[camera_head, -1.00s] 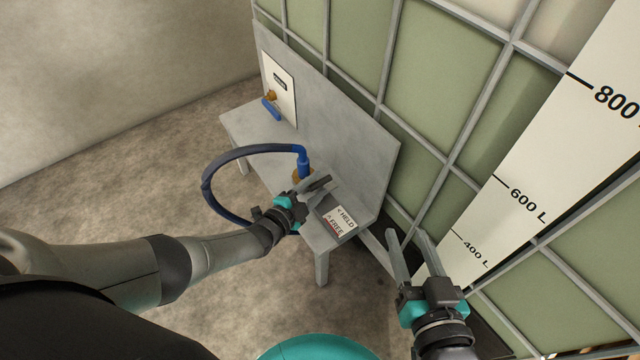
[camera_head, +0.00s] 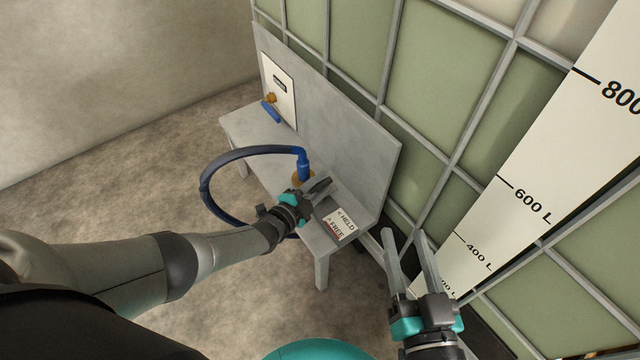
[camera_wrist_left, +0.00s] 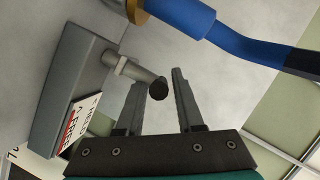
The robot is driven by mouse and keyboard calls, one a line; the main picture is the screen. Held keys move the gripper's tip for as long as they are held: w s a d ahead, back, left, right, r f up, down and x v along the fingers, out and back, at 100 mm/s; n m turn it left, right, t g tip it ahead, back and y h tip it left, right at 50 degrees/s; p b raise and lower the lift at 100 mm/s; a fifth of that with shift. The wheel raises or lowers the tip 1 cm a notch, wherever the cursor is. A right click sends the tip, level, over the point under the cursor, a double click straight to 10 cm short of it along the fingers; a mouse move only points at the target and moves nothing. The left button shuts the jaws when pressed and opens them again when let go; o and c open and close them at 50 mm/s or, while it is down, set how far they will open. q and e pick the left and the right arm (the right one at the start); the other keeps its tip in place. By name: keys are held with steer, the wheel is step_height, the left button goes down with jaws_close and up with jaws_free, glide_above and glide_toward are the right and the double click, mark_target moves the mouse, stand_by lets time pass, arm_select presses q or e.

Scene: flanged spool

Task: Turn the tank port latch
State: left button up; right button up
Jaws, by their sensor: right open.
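The latch is a short grey rod (camera_wrist_left: 138,73) with a black tip, standing out from a grey block (camera_wrist_left: 75,70) in the left wrist view. A label (camera_head: 339,223) reading HELD and FREE lies beside it. My left gripper (camera_head: 324,185) is at the latch; its jaws are parted, with the rod's black tip between the two fingers in the left wrist view (camera_wrist_left: 158,79). Whether a finger touches the rod I cannot tell. In the head view the gripper hides the rod. My right gripper (camera_head: 405,236) is open and empty, off the bench's near end.
A blue hose coupling (camera_head: 303,163) on a brass fitting stands just behind my left gripper, its hose (camera_head: 212,172) looping left. The grey bench (camera_head: 345,160) also carries a panel (camera_head: 277,88) with a blue-handled valve. The caged tank (camera_head: 425,60) rises behind and to the right.

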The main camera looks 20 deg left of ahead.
arm_select(q)
jaws_close()
arm_select(e)
steer(key=shift+f, duration=0.1)
stand_by(0.3)
arm_select(q)
steer(key=shift+n+t+y+p, duration=0.3)
steer(key=shift+n+y+p, duration=0.2)
steer(key=shift+n+y, duration=0.5)
steer(key=n+y, duration=0.1)
steer(key=y, duration=0.1)
steer(key=shift+n+y, duration=0.3)
steer(key=shift+y, duration=0.1)
steer(key=shift+f+n+y, duration=0.1)
steer(key=shift+n+y, duration=0.8)
steer(key=shift+y, duration=0.3)
steer(key=shift+n+y, duration=0.7)
steer(key=shift+y, duration=0.2)
steer(key=shift+n+y+b, duration=0.3)
steer(key=shift+y, duration=0.1)
arm_select(e)
steer(key=shift+w+d+f+g, duration=0.1)
steer(key=shift+w+f+g, duration=0.15)
steer(key=shift+g, duration=0.15)
arm_select(q)
steer(key=shift+g, duration=0.4)
arm_select(e)
steer(key=shift+r, duration=0.15)
